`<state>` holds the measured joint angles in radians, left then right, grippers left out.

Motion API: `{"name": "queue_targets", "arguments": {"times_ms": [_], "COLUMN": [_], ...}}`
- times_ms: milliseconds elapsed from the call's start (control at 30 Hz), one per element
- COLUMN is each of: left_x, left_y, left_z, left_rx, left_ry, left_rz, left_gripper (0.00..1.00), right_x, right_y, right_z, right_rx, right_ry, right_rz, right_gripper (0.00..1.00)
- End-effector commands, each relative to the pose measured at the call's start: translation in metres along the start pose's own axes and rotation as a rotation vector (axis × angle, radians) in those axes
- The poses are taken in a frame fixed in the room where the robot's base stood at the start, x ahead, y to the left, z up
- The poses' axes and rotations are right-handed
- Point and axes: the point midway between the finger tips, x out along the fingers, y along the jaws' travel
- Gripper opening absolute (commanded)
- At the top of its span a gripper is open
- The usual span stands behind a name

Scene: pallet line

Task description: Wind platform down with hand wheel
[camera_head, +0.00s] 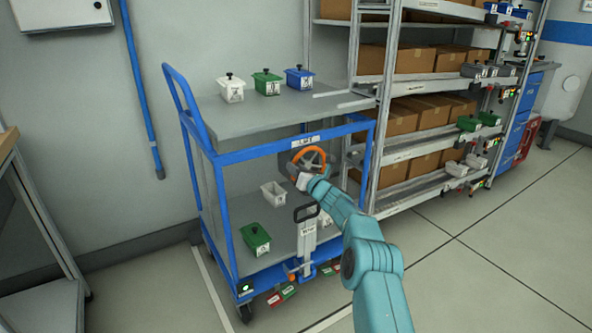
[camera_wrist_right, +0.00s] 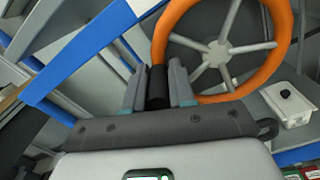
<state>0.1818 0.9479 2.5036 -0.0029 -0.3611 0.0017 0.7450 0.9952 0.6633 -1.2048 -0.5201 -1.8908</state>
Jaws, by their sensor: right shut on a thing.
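The hand wheel (camera_head: 323,158) has an orange rim and grey spokes and sits under the front edge of the blue cart's grey top platform (camera_head: 245,125). In the right wrist view the wheel (camera_wrist_right: 287,48) fills the upper right, with a black handle (camera_wrist_right: 157,88) at its lower left rim. My right gripper (camera_head: 298,172) is at the wheel's lower left, and its fingers (camera_wrist_right: 159,90) are shut on the black handle. A white bin (camera_head: 231,89), a green bin (camera_head: 267,82) and a blue bin (camera_head: 299,77) stand on the platform. My left gripper is not in view.
The cart's lower deck holds a green bin (camera_head: 256,241) and white bins (camera_head: 273,194). A grey upright post (camera_head: 306,240) stands at its front. A shelf rack (camera_head: 398,153) with cartons is close on the right. The floor (camera_head: 480,265) at the front right is clear.

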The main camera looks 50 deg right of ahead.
Motion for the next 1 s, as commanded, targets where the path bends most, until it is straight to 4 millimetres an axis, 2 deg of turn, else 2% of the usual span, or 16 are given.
{"name": "queue_targets", "arguments": {"times_ms": [33,800,833,867,900,1000], "left_x": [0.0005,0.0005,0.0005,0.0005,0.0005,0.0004], "left_y": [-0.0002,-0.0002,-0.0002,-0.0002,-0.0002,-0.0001], "left_z": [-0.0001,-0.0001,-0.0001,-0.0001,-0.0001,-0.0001], "left_rx": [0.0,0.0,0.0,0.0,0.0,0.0], "left_ry": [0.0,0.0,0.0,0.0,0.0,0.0], "left_rz": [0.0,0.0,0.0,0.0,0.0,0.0], "left_gripper": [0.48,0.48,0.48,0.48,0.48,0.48], "right_x": [0.0015,0.0007,0.0007,0.0007,0.0005,0.0002], "right_y": [0.0033,0.0039,0.0038,0.0037,0.0034,0.0029], "right_z": [-0.0105,-0.0117,-0.0116,-0.0114,-0.0107,-0.0084], "right_rx": [0.008,0.009,0.009,0.009,0.008,0.006], "right_ry": [0.015,0.016,0.016,0.015,0.014,0.011], "right_rz": [0.007,0.002,0.002,0.002,0.001,0.0], "right_gripper": [0.0,0.0,0.34,0.44,0.48,0.48]}}
